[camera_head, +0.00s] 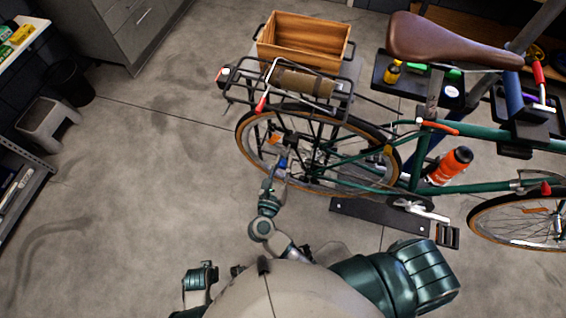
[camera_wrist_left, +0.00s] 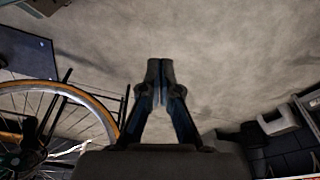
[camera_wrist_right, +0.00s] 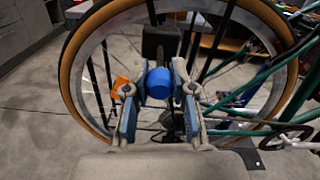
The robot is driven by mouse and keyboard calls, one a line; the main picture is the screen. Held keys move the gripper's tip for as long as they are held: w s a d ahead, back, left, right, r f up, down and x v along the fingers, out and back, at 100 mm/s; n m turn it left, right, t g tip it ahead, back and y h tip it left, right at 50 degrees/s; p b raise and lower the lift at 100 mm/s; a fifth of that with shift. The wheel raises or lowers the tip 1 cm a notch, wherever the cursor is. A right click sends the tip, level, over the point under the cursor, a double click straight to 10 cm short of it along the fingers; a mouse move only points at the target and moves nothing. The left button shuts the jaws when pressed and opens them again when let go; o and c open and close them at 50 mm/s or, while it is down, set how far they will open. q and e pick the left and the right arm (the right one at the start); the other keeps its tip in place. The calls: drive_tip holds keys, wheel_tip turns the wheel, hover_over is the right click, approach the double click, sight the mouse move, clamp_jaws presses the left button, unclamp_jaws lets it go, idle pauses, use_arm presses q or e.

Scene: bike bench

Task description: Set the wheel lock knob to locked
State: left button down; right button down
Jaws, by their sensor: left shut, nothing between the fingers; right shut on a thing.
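The rear wheel (camera_head: 330,185) of the green bicycle stands upright on its stand, its tan tyre and spokes also filling the right wrist view (camera_wrist_right: 68,75). A blue knob (camera_wrist_right: 159,83) sits in front of the wheel's hub area, between the fingers of my right gripper (camera_wrist_right: 160,92). My right gripper (camera_head: 283,163) is shut on the knob; the knob's lock marking cannot be read. In the left wrist view my left gripper (camera_wrist_left: 160,75) is shut and empty, pointing over bare floor. The wheel shows at the left edge of that view (camera_wrist_left: 95,108).
A rear rack (camera_head: 285,90) holds a rolled brown bundle (camera_head: 303,82). A wooden crate (camera_head: 303,42) stands behind it. An orange bottle (camera_head: 450,166) is on the frame, and a tool tray (camera_head: 400,78) stands behind the saddle post.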

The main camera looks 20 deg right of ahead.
drive_tip(key=shift+w+d, duration=0.2)
drive_tip(key=shift+w, duration=0.05)
drive_tip(key=shift+x, duration=1.05)
drive_tip(key=c, duration=0.9)
unclamp_jaws()
drive_tip(key=shift+a, duration=0.1)
use_arm(q)
drive_tip(key=shift+a+r, duration=0.15)
drive_tip(key=shift+r, duration=0.35)
use_arm(e)
wheel_tip(320, 180, up, 10)
drive_tip(key=shift+w+f, duration=0.1)
use_arm(q)
drive_tip(key=shift+w, duration=0.1)
